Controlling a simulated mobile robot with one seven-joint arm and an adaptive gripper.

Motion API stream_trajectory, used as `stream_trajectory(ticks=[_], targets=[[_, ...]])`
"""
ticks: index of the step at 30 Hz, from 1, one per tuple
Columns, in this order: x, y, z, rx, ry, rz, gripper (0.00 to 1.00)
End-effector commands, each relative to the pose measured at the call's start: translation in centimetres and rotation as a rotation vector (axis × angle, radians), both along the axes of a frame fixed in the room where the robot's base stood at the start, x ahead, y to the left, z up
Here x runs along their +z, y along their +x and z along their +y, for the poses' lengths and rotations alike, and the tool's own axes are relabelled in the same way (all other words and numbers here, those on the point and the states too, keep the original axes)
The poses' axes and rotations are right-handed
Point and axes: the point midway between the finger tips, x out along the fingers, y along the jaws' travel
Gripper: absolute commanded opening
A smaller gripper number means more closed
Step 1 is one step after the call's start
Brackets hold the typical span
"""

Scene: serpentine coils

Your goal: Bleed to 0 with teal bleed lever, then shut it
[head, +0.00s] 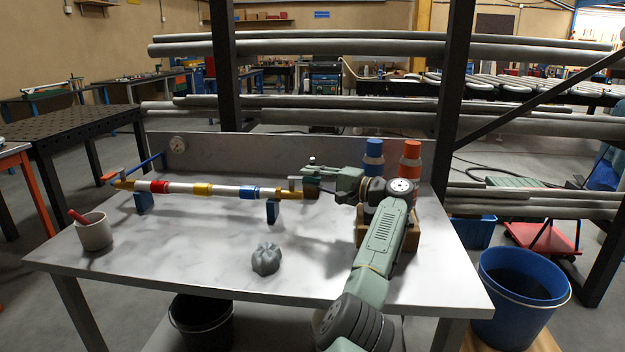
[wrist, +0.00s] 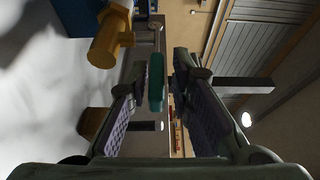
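In the wrist view the teal bleed lever (wrist: 156,82) stands between the two fingers of my gripper (wrist: 157,78). The fingers are apart, with dark gaps on both sides of the lever. A brass fitting (wrist: 106,44) is at the upper left there. In the head view my gripper (head: 325,178) is at the right end of a banded pipe (head: 222,190), beside its brass valve end (head: 296,193). I cannot make out the teal lever there.
The grey bench (head: 200,270) holds a cup (head: 95,232) with a red handle and a grey lump (head: 266,258). A blue bottle (head: 373,158) and an orange bottle (head: 411,160) stand close behind my arm. The bench's front middle is mostly clear.

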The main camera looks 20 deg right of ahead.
Motion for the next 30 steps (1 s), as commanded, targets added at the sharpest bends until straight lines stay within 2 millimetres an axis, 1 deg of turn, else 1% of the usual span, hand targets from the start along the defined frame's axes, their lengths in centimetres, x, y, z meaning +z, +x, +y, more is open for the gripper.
stream_trajectory(ticks=[1, 3, 11, 14, 17, 27, 30], targets=[[-0.1, 0.0, 0.0, 0.001, 0.000, 0.001, 0.26], [-0.1, 0.0, 0.0, 0.001, 0.000, 0.003, 0.30], [-0.3, -0.1, 0.0, 0.002, 0.000, 0.004, 0.30], [-0.3, -0.4, -0.4, 0.002, 0.000, 0.004, 0.30], [-0.3, -1.2, -1.4, -0.002, 0.000, 0.003, 0.30], [-0.2, -6.1, -6.4, -0.002, 0.000, 0.003, 0.30], [-0.2, -7.2, -7.4, 0.000, 0.001, 0.004, 0.30]])
